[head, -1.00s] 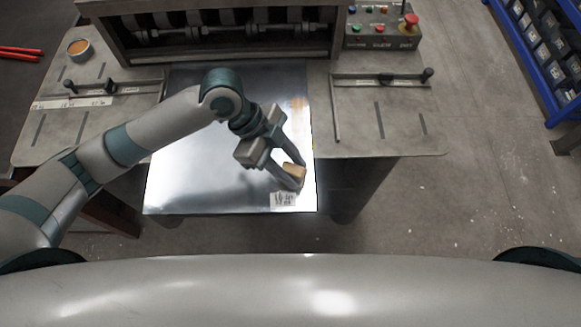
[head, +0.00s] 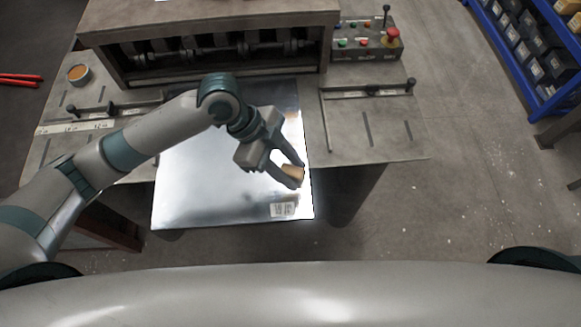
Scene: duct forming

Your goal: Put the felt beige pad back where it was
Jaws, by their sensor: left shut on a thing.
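The felt beige pad (head: 292,172) is a small tan block between the fingers of my left gripper (head: 294,176). The gripper is shut on it, over the right part of a shiny metal sheet (head: 200,185). The fingers hide part of the pad. I cannot tell whether the pad touches the sheet. My right gripper is not in view.
The sheet lies on a grey machine table (head: 370,135) and overhangs its front edge, with a printed label (head: 283,209) near its front right corner. A forming machine (head: 215,45) stands behind. A small round tin (head: 78,75) sits at the left. A control box (head: 366,42) is at the back right.

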